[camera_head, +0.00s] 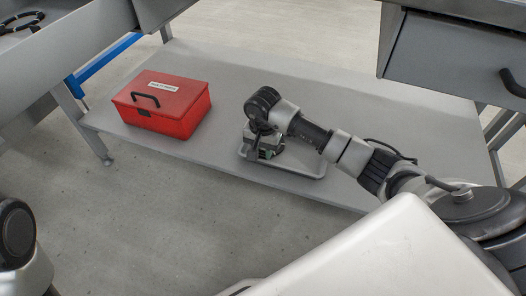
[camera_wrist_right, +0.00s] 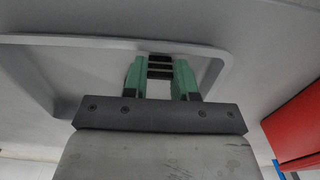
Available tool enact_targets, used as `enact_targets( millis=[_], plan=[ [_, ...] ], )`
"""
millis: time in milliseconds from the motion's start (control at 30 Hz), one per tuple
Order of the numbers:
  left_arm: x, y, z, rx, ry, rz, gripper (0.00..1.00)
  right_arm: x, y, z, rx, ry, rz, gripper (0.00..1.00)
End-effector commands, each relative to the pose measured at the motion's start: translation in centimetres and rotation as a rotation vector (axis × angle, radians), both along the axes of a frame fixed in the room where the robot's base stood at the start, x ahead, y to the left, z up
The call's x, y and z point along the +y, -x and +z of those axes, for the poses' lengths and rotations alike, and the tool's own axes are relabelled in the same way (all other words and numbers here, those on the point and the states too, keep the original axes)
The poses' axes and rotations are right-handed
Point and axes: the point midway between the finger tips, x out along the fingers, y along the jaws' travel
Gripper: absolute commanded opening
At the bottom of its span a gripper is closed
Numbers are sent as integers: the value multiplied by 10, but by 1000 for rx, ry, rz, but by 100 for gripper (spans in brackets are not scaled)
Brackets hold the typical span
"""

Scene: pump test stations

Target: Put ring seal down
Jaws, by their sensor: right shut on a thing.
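My right gripper (camera_head: 266,153) reaches down over a shallow grey tray (camera_head: 313,173) on the lower shelf. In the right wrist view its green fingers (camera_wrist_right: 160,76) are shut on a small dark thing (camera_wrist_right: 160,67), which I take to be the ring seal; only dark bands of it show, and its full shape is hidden. The tray's raised rim (camera_wrist_right: 42,78) surrounds the fingertips in that view. I cannot tell whether the seal touches the tray floor. My left gripper is out of view; only part of my left arm shows at the lower left.
A closed red toolbox (camera_head: 163,103) with a black handle stands on the shelf (camera_head: 227,80), left of the tray. A grey drawer unit (camera_head: 455,65) hangs above at the right. A table with black cables or rings (camera_head: 22,22) is at the upper left. The shelf behind the tray is clear.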

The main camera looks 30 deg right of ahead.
Motion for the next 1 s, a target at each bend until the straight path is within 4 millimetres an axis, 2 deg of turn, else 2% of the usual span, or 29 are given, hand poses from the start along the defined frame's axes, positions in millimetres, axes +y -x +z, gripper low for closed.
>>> enact_targets(
  millis=[267, 300, 433, 767, 867, 1000],
  plan=[
    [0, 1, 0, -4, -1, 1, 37, 0, 0, -3, -1, 1, 0, 16],
    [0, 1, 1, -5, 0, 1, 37, 0, 0, -1, 0, 0, 0, 33],
    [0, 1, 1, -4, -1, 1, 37, 0, 0, -1, 0, 0, 0, 53],
    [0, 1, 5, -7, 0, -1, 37, 0, 0, 3, 0, -1, 0, 53],
    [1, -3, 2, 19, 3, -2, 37, 0, -1, 17, -3, 0, 1, 53],
    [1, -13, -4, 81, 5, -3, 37, -1, -1, 48, -4, 2, 0, 53]
  ],
)
